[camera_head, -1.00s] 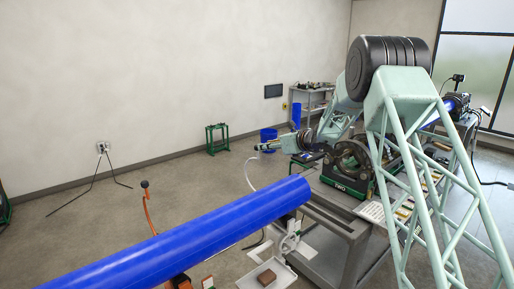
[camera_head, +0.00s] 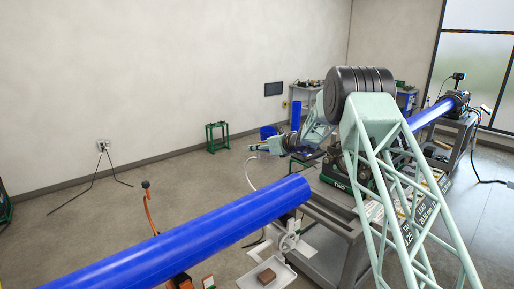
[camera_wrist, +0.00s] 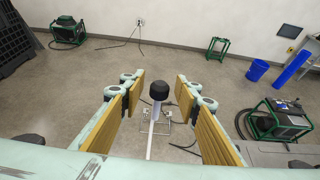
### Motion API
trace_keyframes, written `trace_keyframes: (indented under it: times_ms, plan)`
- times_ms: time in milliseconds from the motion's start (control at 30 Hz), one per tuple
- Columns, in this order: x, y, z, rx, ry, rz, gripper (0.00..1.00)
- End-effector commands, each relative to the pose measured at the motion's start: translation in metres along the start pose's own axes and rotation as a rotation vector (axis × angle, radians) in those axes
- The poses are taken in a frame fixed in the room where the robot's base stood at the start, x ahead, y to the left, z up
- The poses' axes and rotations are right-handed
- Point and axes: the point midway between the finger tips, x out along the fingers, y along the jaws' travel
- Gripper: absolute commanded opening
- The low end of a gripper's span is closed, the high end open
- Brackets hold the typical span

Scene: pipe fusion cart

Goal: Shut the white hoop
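The white hoop (camera_head: 249,173) shows in the head view as a thin curved strip rising behind the end of the near blue pipe (camera_head: 200,232), so it stands open. My gripper (camera_head: 256,148) is just above the upper end of the hoop and points left. In the wrist view, my gripper (camera_wrist: 158,97) is open, with its two yellow-padded fingers wide apart. A black knob on a white stem (camera_wrist: 151,143) shows between the fingers, with no visible contact. Whether this stem is part of the hoop, I cannot tell.
A grey cart with a dark green clamp machine stands right of the near pipe. A white tray (camera_head: 284,276) holds a brown block (camera_head: 267,276). An orange lever (camera_head: 149,210) rises behind the pipe. Open floor lies toward the wall, with a green stand (camera_head: 217,137).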

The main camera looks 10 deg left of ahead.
Motion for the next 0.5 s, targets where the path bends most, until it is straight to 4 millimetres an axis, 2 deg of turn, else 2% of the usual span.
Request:
trace_keyframes:
  times_ms: [367, 500]
  plan:
    - [0.002, 0.0001, -0.0006, 0.0, 0.001, 0.0, 0.3]
    - [0.0019, 0.0, -0.0006, 0.0, 0.001, 0.0, 0.18]
